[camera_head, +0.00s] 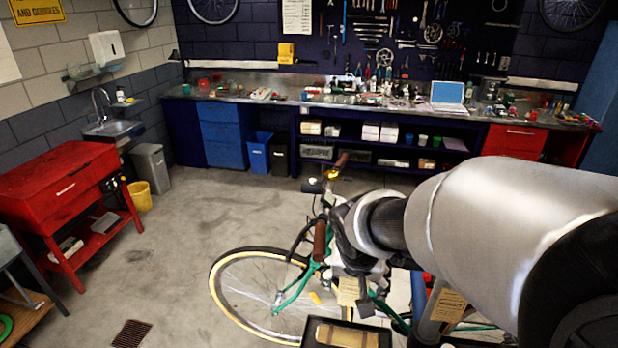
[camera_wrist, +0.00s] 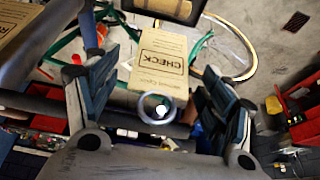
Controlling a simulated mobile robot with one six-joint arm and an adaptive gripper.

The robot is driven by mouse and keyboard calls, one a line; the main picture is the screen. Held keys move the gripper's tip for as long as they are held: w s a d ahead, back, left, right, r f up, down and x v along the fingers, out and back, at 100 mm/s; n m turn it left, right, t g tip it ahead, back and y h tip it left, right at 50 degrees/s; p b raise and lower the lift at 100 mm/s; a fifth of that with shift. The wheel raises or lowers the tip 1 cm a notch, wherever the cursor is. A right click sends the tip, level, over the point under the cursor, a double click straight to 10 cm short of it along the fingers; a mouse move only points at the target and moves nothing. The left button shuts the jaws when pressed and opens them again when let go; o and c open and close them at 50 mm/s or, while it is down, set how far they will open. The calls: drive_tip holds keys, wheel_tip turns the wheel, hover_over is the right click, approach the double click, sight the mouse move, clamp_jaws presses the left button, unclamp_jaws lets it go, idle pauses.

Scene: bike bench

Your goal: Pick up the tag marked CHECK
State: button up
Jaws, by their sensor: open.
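The tan tag marked CHECK (camera_wrist: 160,62) shows in the wrist view between the two fingers of my gripper (camera_wrist: 153,76). The fingers stand apart on its left and right, with gaps on both sides, and hold nothing. A round ring (camera_wrist: 157,107) shows at the tag's lower end; how it is attached is unclear. In the head view, a small tan tag (camera_head: 348,291) below my arm appears to be the same one, its lettering unreadable. A second tan tag with red marking (camera_wrist: 18,28) is partly cut off at the wrist view's left edge.
A green bicycle with a tan-rimmed wheel (camera_head: 218,285) stands beneath my arm. A black tray (camera_head: 312,335) holding a brown item is close to the tag. A red cabinet (camera_head: 60,185) stands left and a cluttered workbench (camera_head: 275,97) runs along the back. The floor between is mostly clear.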

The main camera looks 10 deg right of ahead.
drive_tip(key=shift+x, duration=0.9)
drive_tip(key=shift+w, duration=0.1)
drive_tip(key=shift+r, duration=0.1)
drive_tip(key=c, duration=0.9)
